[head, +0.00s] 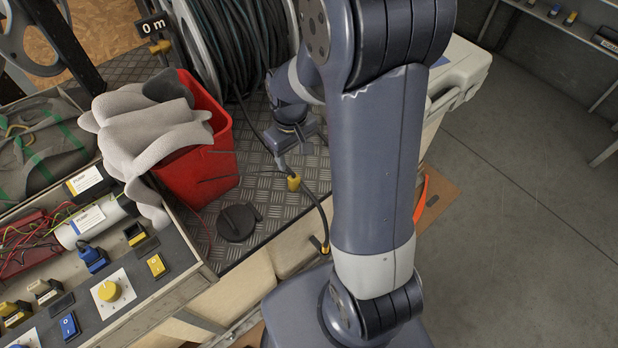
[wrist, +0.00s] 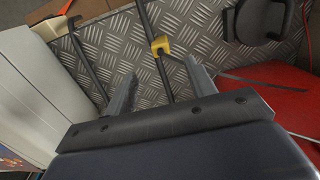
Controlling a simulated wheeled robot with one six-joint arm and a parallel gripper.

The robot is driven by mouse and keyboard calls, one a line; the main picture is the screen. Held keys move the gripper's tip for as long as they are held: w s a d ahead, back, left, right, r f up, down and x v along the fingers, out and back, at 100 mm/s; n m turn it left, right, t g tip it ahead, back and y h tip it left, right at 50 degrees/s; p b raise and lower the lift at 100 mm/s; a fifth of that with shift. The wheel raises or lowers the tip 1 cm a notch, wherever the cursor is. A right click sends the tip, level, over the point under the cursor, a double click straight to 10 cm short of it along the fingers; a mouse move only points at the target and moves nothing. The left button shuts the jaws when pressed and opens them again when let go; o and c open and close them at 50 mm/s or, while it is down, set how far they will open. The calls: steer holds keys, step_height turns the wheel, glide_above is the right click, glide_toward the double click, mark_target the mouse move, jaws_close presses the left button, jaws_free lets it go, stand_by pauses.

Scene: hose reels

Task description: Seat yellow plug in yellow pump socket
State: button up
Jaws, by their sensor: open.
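A yellow plug (head: 293,183) on a black cable is over the tread-plate deck (head: 262,185), just beyond my gripper (head: 284,163). In the wrist view the yellow plug (wrist: 161,45) is just ahead of the tips of my open gripper (wrist: 160,67). A dark cable runs from it back between the fingers, which do not visibly touch the plug. A black socket block with yellow (head: 136,234) is on the control panel at lower left. I cannot tell for certain that this is the pump socket.
A red bucket (head: 212,160) with grey cloth (head: 145,125) stands left of my gripper. A black round lid (head: 237,222) lies on the deck. A blue plug (head: 93,257) and yellow knob (head: 109,290) are on the panel. A hose reel (head: 205,45) stands behind.

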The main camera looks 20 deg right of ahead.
mark_target(294, 176)
step_height(294, 176, down, 4)
steer(key=shift+w+f, duration=0.2)
steer(key=shift+f, duration=3.1)
steer(key=shift+c, duration=0.2)
jaws_close()
steer(key=shift+r, duration=0.1)
step_height(294, 176, up, 10)
steer(key=shift+f, duration=0.1)
